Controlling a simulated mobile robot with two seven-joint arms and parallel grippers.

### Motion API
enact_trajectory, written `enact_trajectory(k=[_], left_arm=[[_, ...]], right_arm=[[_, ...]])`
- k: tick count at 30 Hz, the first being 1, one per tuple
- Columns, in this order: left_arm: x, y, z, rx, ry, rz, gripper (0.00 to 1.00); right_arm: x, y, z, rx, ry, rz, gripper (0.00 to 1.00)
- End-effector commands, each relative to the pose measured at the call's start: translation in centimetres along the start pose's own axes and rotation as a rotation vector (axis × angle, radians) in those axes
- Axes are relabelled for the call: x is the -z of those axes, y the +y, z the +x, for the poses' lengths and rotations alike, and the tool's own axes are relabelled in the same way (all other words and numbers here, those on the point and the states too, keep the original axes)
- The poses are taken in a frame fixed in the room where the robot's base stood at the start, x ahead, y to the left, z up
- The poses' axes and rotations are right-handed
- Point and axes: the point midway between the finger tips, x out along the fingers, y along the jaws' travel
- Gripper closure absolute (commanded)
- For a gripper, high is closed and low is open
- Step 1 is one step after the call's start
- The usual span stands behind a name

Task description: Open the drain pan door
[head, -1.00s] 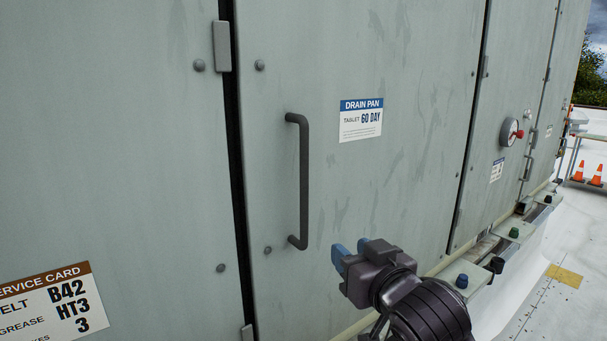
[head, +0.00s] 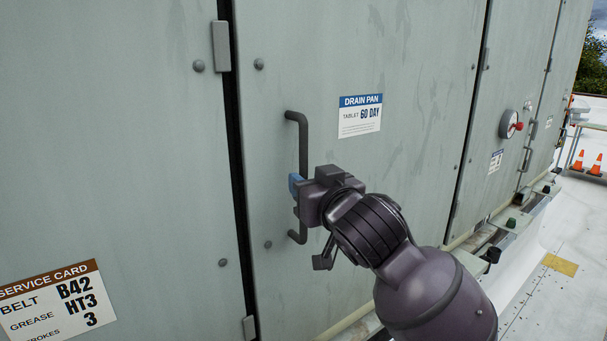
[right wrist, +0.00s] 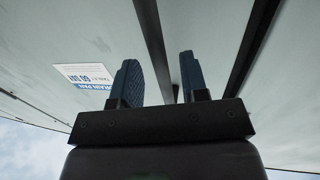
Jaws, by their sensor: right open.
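The drain pan door (head: 420,150) is a grey-green panel with a "DRAIN PAN" label (head: 360,115), closed flush with the unit. Its dark upright bar handle (head: 303,140) is near the left edge. My right gripper (head: 295,185) is at the handle's lower half and hides part of it. In the right wrist view its two blue fingers (right wrist: 160,82) are open, with the handle bar (right wrist: 153,40) running between them. Whether either finger touches the bar cannot be told. My left gripper is not in view.
A dark seam (head: 236,150) runs left of the door, beside a panel with a service card (head: 57,302). A panel with a red-knobbed dial (head: 511,124) is to the right. A ledge runs along the unit's base. The white roof (head: 545,300) is open at right, with orange cones (head: 588,162) farther off.

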Motion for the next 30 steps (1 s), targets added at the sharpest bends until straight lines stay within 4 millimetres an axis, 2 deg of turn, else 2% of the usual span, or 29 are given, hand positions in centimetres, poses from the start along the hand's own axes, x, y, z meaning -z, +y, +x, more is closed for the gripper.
enact_trajectory(k=[6,18,26,30], left_arm=[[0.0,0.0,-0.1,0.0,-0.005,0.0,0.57],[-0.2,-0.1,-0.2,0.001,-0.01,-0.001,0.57],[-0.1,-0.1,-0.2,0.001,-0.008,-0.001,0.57],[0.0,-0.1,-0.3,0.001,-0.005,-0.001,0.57]], right_arm=[[0.1,0.0,2.1,0.0,0.001,0.0,0.59],[0.0,0.0,2.6,0.0,0.001,0.0,0.59],[0.0,0.0,2.6,0.0,0.001,0.0,0.99],[0.0,0.0,2.6,0.0,0.001,0.0,1.0]])
